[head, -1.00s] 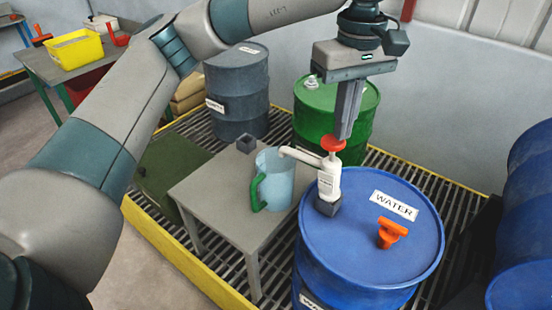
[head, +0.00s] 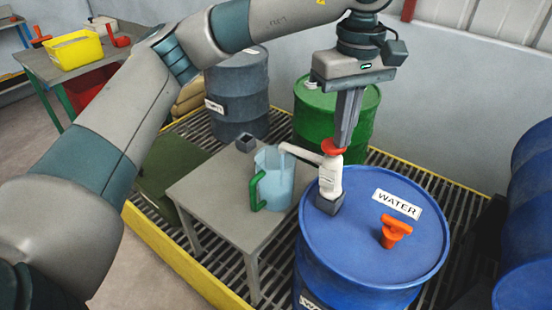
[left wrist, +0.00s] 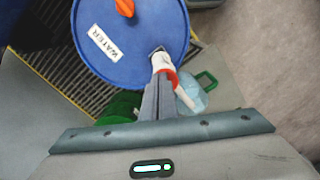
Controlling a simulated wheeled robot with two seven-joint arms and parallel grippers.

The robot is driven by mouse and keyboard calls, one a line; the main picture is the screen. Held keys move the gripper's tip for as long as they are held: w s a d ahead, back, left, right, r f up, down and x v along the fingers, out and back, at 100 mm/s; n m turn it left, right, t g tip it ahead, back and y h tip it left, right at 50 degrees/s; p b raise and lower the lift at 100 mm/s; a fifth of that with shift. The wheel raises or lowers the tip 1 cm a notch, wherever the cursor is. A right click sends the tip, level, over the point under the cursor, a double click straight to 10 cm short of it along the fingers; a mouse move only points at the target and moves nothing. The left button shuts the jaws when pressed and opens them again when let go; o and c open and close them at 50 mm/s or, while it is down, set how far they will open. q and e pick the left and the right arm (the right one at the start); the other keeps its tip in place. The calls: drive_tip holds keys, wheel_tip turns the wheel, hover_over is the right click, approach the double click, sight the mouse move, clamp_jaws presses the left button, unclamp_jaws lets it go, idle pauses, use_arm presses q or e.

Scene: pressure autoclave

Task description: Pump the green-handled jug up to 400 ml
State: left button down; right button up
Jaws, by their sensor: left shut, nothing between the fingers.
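The clear bluish jug (head: 275,180) with a green handle (head: 257,192) stands upright on a small grey table, and it also shows in the left wrist view (left wrist: 190,96). A white hand pump (head: 329,181) stands on the blue water drum (head: 372,245), its spout reaching over the jug. Its red top (head: 333,147) is low, close to the white body. My left gripper (head: 342,142) is shut and empty, pointing down with its fingertips at the red top. The liquid level in the jug cannot be read. My right gripper is out of view.
The grey table (head: 215,198) holds a small dark block (head: 246,143). An orange fitting (head: 395,231) stands on the drum top. A green drum (head: 305,115) and a grey drum (head: 238,95) stand behind. Another blue drum (head: 530,205) is at the right. A yellow edge (head: 190,262) borders the grating.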

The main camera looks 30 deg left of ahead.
use_arm(q)
drive_tip(key=shift+f+b, duration=0.35)
drive_tip(key=shift+f, duration=0.25)
drive_tip(key=shift+r, duration=0.2)
drive_tip(key=shift+r+p, duration=1)
drive_tip(key=shift+r, duration=0.85)
drive_tip(key=shift+r, duration=0.1)
drive_tip(key=shift+r+p, duration=1.75)
drive_tip(key=shift+r, duration=1.15)
